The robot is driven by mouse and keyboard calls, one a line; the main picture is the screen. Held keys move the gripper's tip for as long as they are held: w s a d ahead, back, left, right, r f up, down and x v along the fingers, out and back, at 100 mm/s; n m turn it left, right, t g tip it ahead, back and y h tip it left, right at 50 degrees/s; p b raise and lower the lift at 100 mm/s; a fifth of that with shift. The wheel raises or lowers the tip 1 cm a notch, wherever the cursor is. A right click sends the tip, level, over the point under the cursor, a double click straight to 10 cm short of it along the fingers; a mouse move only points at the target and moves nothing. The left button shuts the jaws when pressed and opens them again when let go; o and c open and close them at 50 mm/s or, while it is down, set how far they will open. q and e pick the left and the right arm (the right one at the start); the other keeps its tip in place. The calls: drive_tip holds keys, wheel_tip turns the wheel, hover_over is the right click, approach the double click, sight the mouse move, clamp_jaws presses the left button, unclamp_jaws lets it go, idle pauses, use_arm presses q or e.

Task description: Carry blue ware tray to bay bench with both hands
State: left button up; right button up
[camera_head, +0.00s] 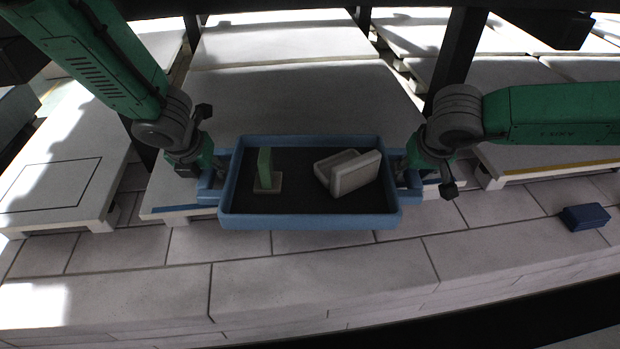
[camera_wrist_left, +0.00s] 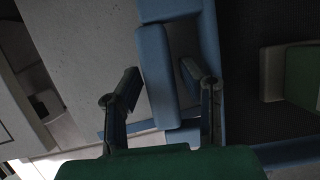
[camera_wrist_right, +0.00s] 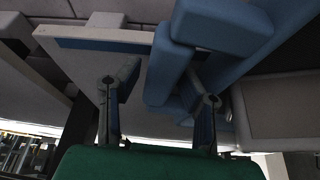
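The blue ware tray (camera_head: 310,222) is in the middle of the head view, level, with a dark inside. It holds a green upright piece (camera_head: 264,168) on a beige base and pale blocks (camera_head: 355,173), one leaning on the other. My left gripper (camera_head: 203,178) is at the tray's left handle; in the left wrist view its fingers (camera_wrist_left: 160,77) stand either side of the blue handle bar with small gaps. My right gripper (camera_head: 408,178) is at the right handle; its fingers (camera_wrist_right: 163,82) straddle that bar, also with a gap. I cannot tell which surface is the bay bench.
A pale slab with a blue edge strip (camera_head: 180,209) lies under or behind the tray. A pale table with a black outlined rectangle (camera_head: 50,185) stands at left, a yellow-striped one (camera_head: 560,165) at right. A dark blue block (camera_head: 585,216) lies on the bricks. Dark posts (camera_head: 455,60) rise behind.

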use_arm(q)
drive_tip(key=shift+w+f, duration=0.15)
drive_tip(key=shift+f, duration=0.2)
use_arm(e)
drive_tip(key=shift+w+f, duration=0.1)
drive_tip(key=shift+f, duration=0.25)
use_arm(q)
clamp_jaws()
use_arm(e)
clamp_jaws()
use_arm(q)
drive_tip(key=shift+r, duration=0.2)
use_arm(e)
drive_tip(key=shift+w+r, duration=0.1)
drive_tip(key=shift+r, duration=0.1)
